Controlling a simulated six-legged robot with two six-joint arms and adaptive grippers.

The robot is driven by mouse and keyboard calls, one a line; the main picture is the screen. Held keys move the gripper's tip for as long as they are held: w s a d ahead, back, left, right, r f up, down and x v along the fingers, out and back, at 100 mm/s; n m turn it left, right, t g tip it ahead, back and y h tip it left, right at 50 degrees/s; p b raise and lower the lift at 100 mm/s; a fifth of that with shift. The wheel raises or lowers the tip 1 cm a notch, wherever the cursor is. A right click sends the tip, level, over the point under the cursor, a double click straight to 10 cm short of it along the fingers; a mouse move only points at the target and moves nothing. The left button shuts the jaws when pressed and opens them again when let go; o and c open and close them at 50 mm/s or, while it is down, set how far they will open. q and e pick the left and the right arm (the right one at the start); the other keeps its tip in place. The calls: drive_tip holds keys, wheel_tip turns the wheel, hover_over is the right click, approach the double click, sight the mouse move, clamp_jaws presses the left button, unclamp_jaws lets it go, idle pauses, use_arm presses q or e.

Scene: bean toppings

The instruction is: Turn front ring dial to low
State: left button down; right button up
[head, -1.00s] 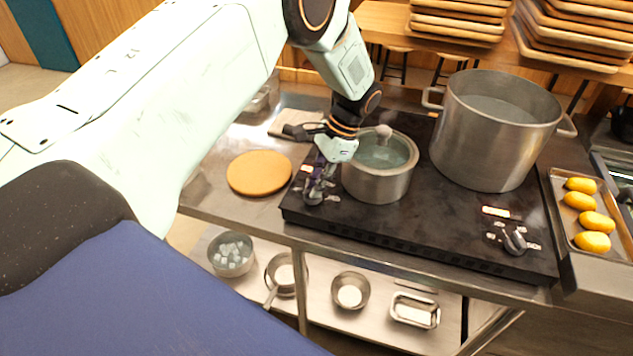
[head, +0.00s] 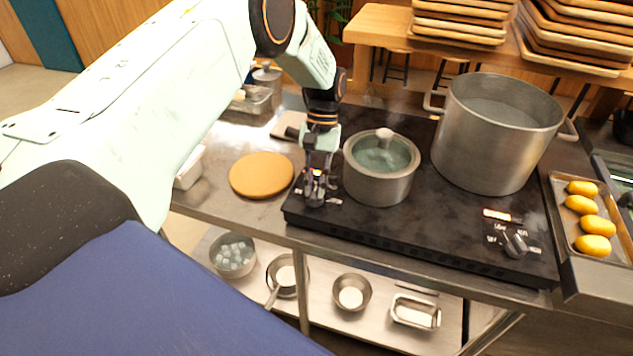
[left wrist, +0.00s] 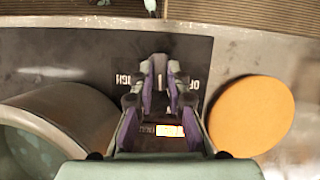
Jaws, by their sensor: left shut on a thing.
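My left gripper (head: 315,193) points down at the left dial on the front edge of the black cooktop (head: 430,222) and is shut on it. The fingers hide most of this dial. In the left wrist view the fingers (left wrist: 162,80) close around the dial, with partly covered white lettering to either side, the right one starting "OF". My right gripper is not in view.
A lidded pot (head: 380,185) stands close to the right of my left gripper. A large open pot (head: 490,150) is further right. A round wooden board (head: 261,175) lies to the left. A tray (head: 560,222) of yellow items is at far right.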

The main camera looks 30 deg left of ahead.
use_arm(q)
drive_tip(key=shift+w+a+r+n+t+h+p, duration=0.1)
drive_tip(key=shift+n+t+h+p, duration=0.15)
drive_tip(key=shift+n, duration=0.5)
drive_tip(key=shift+w+a+r+n+t+h+p, duration=0.15)
drive_tip(key=shift+n+h, duration=0.2)
drive_tip(key=shift+n, duration=0.4)
drive_tip(key=c, duration=1.7)
unclamp_jaws()
drive_tip(key=o, duration=0.4)
drive_tip(key=shift+s+d+f, duration=0.1)
drive_tip(key=shift+s+f, duration=0.05)
drive_tip(key=shift+s, duration=0.1)
drive_tip(key=v, duration=1.2)
